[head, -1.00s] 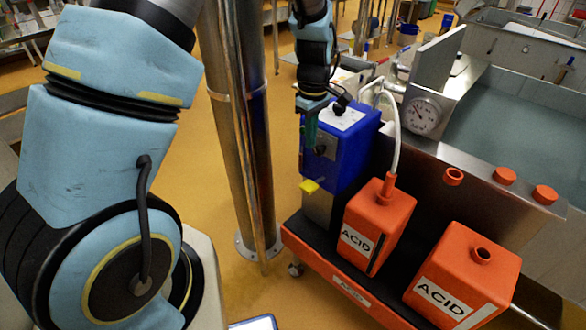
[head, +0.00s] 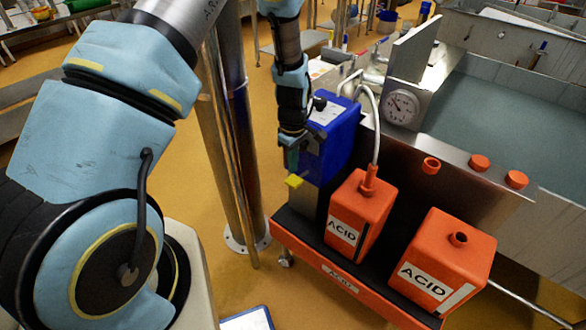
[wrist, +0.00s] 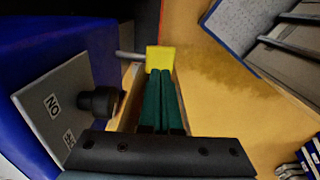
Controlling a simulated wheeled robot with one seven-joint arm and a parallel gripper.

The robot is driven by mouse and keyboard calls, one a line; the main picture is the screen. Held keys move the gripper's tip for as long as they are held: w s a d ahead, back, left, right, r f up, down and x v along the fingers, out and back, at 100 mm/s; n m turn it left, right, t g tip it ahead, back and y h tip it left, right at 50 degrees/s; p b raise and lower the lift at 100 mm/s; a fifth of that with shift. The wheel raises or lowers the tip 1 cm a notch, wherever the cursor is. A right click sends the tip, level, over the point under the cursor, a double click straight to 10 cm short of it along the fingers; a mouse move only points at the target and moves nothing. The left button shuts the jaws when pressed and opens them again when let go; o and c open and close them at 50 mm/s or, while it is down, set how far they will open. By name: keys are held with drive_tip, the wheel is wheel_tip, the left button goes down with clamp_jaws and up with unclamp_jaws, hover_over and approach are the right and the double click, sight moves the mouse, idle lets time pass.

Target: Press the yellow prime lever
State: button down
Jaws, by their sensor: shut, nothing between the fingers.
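The yellow prime lever (head: 294,181) sticks out low on the front of the blue pump box (head: 338,138). In the wrist view the lever's yellow pad (wrist: 160,58) sits on a thin grey rod, right at the fingertips. My gripper (head: 291,164) is above the lever, in front of the box, pointing down. Its green fingers are together and empty, and they show in the wrist view (wrist: 158,76). They overlap the near edge of the yellow pad there; I cannot tell whether they touch it. A black knob (wrist: 101,102) on a grey plate marked NO or ON is left of the fingers.
A steel post (head: 228,150) stands left of the gripper. A steel vat (head: 500,120) with a gauge is behind.

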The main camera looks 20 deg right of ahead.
sight(288, 185)
drive_tip(key=shift+f+p, duration=0.55)
drive_tip(key=shift+f, duration=1.25)
drive_tip(key=shift+a+f+b, duration=0.1)
drive_tip(key=shift+f+b, duration=0.15)
drive_tip(key=shift+b, duration=0.2)
drive_tip(key=shift+s+a+f+b, duration=0.1)
drive_tip(key=shift+f+b, duration=0.2)
drive_tip(key=shift+b, duration=0.3)
drive_tip(key=shift+a+f+b, duration=0.15)
drive_tip(key=shift+a+b, duration=0.05)
drive_tip(key=shift+b, duration=0.15)
drive_tip(key=shift+s+a+f+t+h+b, duration=0.2)
drive_tip(key=shift+f+t+h+b, duration=0.3)
drive_tip(key=shift+h+b, duration=0.5)
drive_tip(key=h+b, duration=0.1)
drive_tip(key=b, duration=0.1)
drive_tip(key=shift+f+t+b, duration=0.3)
drive_tip(key=shift+f+t, duration=0.1)
drive_tip(key=shift+s+f+b, duration=0.1)
drive_tip(key=shift+f+b, duration=0.15)
drive_tip(key=shift+b, duration=0.3)
drive_tip(key=shift+a+f+b, duration=0.2)
drive_tip(key=shift+f+b, duration=0.25)
drive_tip(key=shift+b, duration=0.05)
drive_tip(key=shift+s+f, duration=0.15)
drive_tip(key=shift+f, duration=0.05)
